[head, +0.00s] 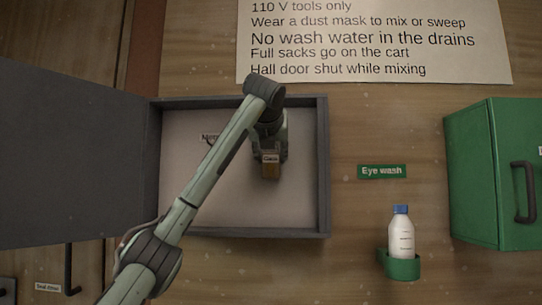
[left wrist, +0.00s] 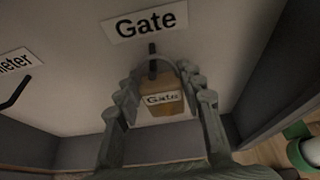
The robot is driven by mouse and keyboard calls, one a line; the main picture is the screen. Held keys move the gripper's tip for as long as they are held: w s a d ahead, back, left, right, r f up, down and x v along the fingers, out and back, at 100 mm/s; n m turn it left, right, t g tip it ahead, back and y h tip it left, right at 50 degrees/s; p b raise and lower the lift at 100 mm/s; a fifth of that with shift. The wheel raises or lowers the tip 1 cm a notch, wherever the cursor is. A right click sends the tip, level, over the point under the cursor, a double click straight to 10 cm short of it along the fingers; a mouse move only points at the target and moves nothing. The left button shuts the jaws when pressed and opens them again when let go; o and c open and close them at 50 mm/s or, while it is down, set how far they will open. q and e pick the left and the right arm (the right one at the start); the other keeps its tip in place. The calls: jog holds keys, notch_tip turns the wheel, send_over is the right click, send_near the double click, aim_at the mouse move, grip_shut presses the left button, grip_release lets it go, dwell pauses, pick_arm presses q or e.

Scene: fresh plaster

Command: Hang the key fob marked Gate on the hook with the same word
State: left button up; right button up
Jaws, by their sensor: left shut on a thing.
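The tan key fob (head: 271,171) has a white label reading Gate in the left wrist view (left wrist: 162,98). My left gripper (head: 270,154) is inside the open grey cabinet (head: 323,170), shut on the fob, which hangs upright between its fingers. A plate reading Gate (left wrist: 146,23) is on the cabinet's back panel, with a dark hook (left wrist: 152,48) just below it. The fob's ring (left wrist: 166,60) is right at this hook; I cannot tell whether it is around the hook or in front of it. My right gripper is not in view.
A second hook (left wrist: 14,93) under a plate ending in "eter" (left wrist: 15,63) is to the left. The cabinet door (head: 75,160) stands open left. To the right are an eye wash bottle (head: 400,236) in a green holder (head: 402,268) and a green box (head: 470,180).

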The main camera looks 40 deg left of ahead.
pick_arm(q)
jog(key=o, duration=1.2)
jog(key=shift+o, duration=0.2)
jog(key=shift+s, duration=0.1)
jog(key=v, duration=1.2)
